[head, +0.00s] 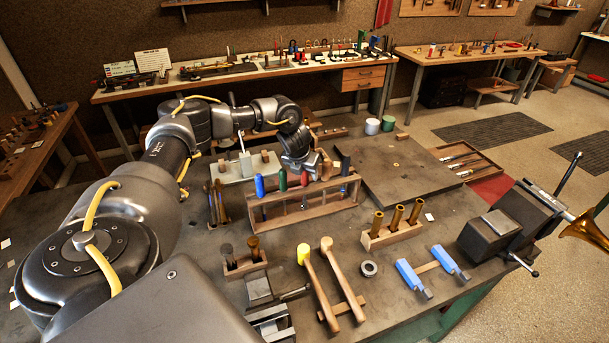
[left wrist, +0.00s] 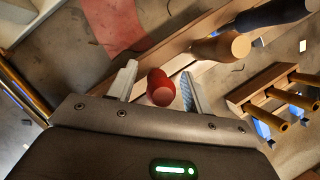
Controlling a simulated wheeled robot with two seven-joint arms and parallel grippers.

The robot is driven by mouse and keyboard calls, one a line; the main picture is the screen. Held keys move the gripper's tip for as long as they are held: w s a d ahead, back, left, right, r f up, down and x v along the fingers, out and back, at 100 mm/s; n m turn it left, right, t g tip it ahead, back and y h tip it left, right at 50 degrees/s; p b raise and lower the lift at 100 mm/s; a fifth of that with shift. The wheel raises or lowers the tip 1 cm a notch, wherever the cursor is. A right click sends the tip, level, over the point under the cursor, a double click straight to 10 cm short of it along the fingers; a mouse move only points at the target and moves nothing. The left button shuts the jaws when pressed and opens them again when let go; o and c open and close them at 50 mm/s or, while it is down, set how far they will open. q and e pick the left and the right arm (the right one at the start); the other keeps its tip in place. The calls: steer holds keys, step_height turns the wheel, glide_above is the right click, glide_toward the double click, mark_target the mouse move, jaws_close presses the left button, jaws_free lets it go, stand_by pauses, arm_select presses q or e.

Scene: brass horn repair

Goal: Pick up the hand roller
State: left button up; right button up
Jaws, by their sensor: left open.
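A wooden rack (head: 310,208) on the bench holds a row of upright handled tools. Their handles are blue (head: 260,187), green (head: 282,180), red (head: 304,178), tan (head: 325,170) and dark blue (head: 345,166). I cannot tell from the handles which is the hand roller. My left gripper (head: 301,165) is over the rack, above the red handle. In the left wrist view, the gripper (left wrist: 157,80) is open, with the red handle (left wrist: 160,90) between its fingers. The tan handle (left wrist: 222,47) and a dark handle (left wrist: 272,13) are just beyond. My right gripper is not in view.
Brass tubes stand in a wooden block (head: 393,234) to the right of the rack. Two mallets (head: 333,262), blue clamps (head: 428,270) and a vise (head: 508,225) are in front and right. A raised board (head: 398,180) lies behind right.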

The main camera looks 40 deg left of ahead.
arm_select(q)
steer(key=shift+w+a+f, duration=0.1)
steer(key=shift+w+f, duration=0.15)
steer(key=shift+f, duration=0.3)
steer(key=shift+s, duration=0.1)
steer(key=shift+c, duration=1.1)
jaws_close()
steer(key=shift+r, duration=0.2)
